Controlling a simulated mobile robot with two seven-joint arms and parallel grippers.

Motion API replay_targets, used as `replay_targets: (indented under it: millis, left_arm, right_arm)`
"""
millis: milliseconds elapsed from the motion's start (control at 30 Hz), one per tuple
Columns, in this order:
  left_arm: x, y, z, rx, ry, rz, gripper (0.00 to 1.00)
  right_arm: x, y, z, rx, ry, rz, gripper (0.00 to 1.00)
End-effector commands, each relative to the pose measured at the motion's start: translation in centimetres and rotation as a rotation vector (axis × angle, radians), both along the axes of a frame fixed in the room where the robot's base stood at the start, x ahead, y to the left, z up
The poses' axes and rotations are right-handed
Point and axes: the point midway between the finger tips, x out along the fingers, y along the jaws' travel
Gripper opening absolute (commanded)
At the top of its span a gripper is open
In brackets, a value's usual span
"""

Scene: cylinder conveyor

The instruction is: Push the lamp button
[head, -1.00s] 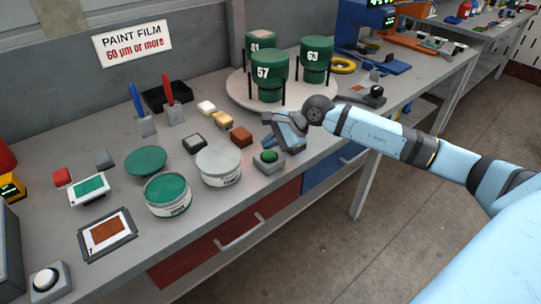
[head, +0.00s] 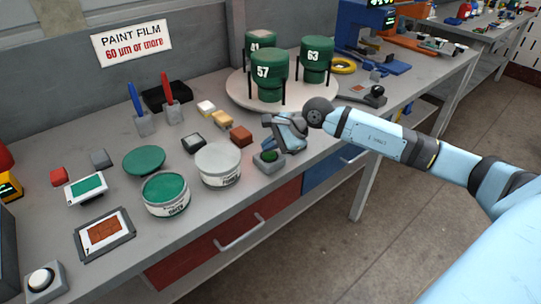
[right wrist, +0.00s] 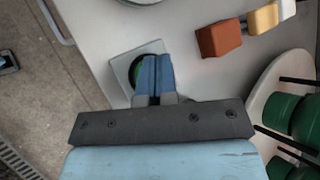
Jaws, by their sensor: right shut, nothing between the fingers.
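A green button (head: 266,157) sits on a small grey box at the front edge of the bench. A white round button (head: 41,279) sits on another grey box at the near left corner. I cannot tell by a label which one is the lamp button. My right gripper (head: 270,147) is shut and empty, with its blue fingers pointing down at the green button. In the right wrist view the shut fingertips (right wrist: 156,58) cover part of the green button (right wrist: 136,70). Whether they touch it is hard to tell. My left gripper is not in view.
A white turntable (head: 318,96) with green numbered cups stands behind my right gripper. A grey-lidded can (head: 218,166), an open green paint can (head: 166,194) and a brown block (head: 241,137) are left of the green button. The floor in front of the bench is clear.

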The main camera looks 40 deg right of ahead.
Motion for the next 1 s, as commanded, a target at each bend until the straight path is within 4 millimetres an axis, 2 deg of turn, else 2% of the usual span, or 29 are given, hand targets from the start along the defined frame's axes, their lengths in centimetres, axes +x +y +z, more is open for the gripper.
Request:
replay_targets:
  millis: [600, 1000]
  left_arm:
    - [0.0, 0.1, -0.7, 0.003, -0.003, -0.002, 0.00]
    - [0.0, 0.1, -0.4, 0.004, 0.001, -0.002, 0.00]
  right_arm:
    - [0.0, 0.0, -0.8, 0.000, 0.000, 0.000, 0.00]
    - [0.0, 0.0, 0.5, 0.000, -0.001, 0.001, 0.00]
